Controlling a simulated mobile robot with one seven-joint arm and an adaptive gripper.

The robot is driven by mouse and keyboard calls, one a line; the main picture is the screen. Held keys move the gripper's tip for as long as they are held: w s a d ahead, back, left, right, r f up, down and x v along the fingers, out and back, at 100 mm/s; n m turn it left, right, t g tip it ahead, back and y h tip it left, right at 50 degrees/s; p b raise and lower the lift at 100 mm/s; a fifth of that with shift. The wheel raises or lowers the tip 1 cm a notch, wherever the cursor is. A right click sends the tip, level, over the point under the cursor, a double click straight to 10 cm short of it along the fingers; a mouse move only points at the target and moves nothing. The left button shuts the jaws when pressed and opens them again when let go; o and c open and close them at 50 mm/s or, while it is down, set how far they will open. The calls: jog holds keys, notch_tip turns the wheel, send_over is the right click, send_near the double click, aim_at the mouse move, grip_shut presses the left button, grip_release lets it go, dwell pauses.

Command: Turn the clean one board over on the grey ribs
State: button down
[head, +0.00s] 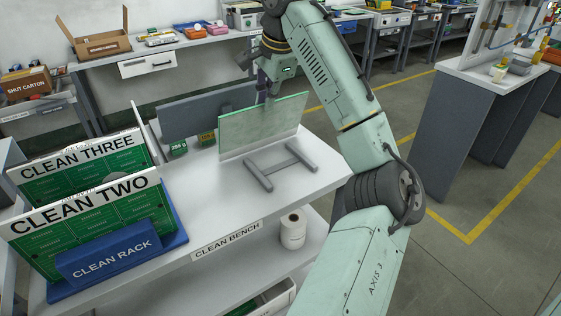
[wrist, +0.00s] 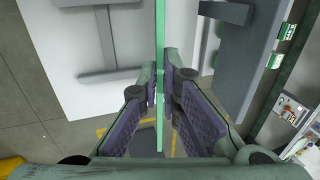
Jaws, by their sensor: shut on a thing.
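My gripper (head: 264,92) is shut on the top edge of a pale green board (head: 250,128) and holds it upright. I take it for the clean one board; no label shows on its visible face. In the wrist view my gripper (wrist: 160,85) has one finger on each side of the board (wrist: 160,40), which shows edge-on. The grey ribs (head: 280,165), two bars joined by a crosspiece, lie bare on the bench in front of the board. They also show in the wrist view (wrist: 107,40), left of the board. I cannot tell whether its lower edge touches the bench.
The clean bench (head: 205,210) has free white top around the ribs. The blue clean rack (head: 182,225) at left holds the clean two (head: 100,208) and clean three (head: 85,165) boards upright. A grey upright panel (head: 190,115) and small green boxes (head: 178,148) stand behind.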

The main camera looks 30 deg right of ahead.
aim_at(263, 126)
jog(key=shift+f, duration=0.4)
jog(key=c, duration=2)
grip_release()
jog(key=shift+c, duration=0.2)
jog(key=shift+w+f, duration=0.1)
jog(key=shift+f, duration=0.25)
jog(key=shift+b+x, duration=0.4)
jog(key=shift+x, duration=0.8)
jog(key=shift+c, duration=0.4)
grip_shut()
